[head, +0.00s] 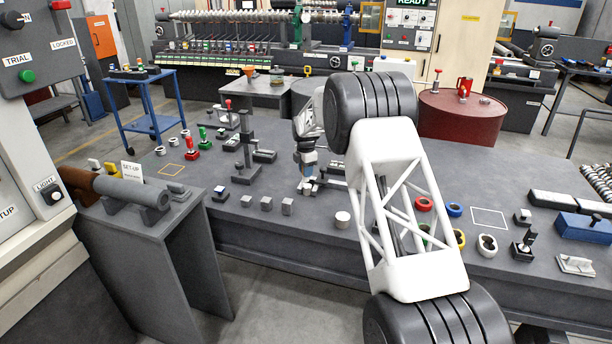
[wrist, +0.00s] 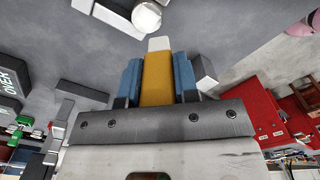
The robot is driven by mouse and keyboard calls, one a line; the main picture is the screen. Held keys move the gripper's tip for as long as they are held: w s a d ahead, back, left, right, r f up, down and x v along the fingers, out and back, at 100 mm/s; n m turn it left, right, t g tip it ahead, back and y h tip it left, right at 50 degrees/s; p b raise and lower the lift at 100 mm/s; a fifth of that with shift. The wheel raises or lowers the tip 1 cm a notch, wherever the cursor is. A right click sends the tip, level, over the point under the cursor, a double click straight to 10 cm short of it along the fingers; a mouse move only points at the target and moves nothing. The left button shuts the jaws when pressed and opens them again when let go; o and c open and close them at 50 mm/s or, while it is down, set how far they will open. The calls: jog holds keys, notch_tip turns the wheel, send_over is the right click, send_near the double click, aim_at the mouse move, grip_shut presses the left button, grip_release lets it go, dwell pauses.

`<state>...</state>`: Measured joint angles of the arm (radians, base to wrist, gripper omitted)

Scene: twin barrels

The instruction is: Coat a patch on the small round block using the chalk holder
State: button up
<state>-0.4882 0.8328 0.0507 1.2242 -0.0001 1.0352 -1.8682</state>
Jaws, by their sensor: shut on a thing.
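The chalk holder is a yellow bar (wrist: 156,82) with a white tip, seen in the wrist view. My gripper (wrist: 158,76) is shut on it, with a blue finger on each side. In the head view my gripper (head: 307,186) is low over the table, left of the white arm link; the holder is not clear there. A small white round block (head: 343,219) stands near the table's front edge, right of my gripper. A white round block also shows at the top of the wrist view (wrist: 147,15), just beyond the chalk tip and apart from it in the picture.
Several grey blocks (head: 266,203) stand left of the round block along the front edge. A dark stand (head: 246,155) rises behind them. Coloured rings (head: 423,204) and a white outlined square (head: 489,218) lie to the right. The tabletop just around the round block looks clear.

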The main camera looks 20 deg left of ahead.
jog(key=shift+r, duration=2.2)
jog(key=shift+d, duration=0.1)
